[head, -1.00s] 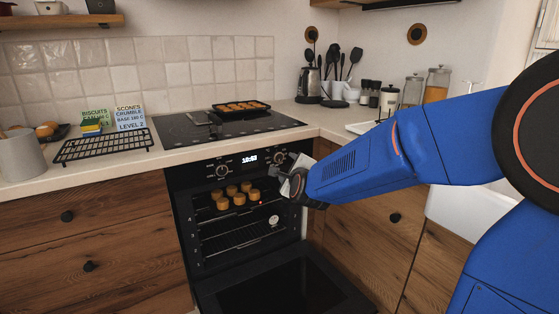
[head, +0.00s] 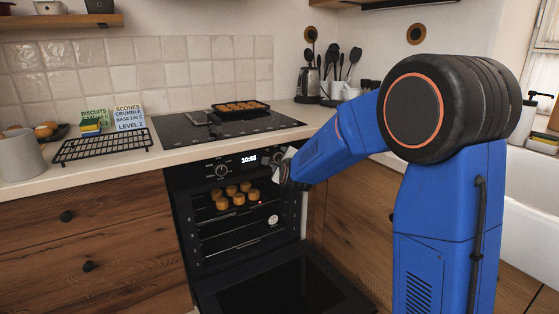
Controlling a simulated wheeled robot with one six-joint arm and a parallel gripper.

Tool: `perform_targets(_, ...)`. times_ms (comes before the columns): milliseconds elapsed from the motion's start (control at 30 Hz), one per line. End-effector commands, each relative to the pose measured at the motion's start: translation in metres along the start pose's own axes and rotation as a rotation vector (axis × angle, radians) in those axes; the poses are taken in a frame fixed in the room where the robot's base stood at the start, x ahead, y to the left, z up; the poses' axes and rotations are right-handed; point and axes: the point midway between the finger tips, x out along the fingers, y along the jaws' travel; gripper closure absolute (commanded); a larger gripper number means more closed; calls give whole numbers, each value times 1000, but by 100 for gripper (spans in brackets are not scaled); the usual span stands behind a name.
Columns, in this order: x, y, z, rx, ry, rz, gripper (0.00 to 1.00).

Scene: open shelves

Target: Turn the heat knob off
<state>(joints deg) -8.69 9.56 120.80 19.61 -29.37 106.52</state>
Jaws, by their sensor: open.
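The oven (head: 184,225) has a black control panel with a lit display (head: 249,159). A round knob (head: 221,170) is on the panel left of the display. A second knob (head: 277,157) is right of the display, partly hidden by my gripper. The labels are too small to tell which knob is for heat. My gripper (head: 284,168) is open in front of the panel's right end. I cannot tell whether its fingers touch the right knob.
The oven door (head: 285,285) hangs open below, and several browned pieces (head: 238,198) sit on the upper rack. A baking tray (head: 240,105) stands on the hob (head: 190,130). A wire rack (head: 100,147) lies on the counter to the left.

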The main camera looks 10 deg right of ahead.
Motion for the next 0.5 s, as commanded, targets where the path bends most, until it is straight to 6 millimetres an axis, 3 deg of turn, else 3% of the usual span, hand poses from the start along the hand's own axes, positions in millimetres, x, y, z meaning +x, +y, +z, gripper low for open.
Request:
perform_targets(400,6,0,0,0,0,0,48)
perform_targets(500,6,0,0,0,0,0,71)
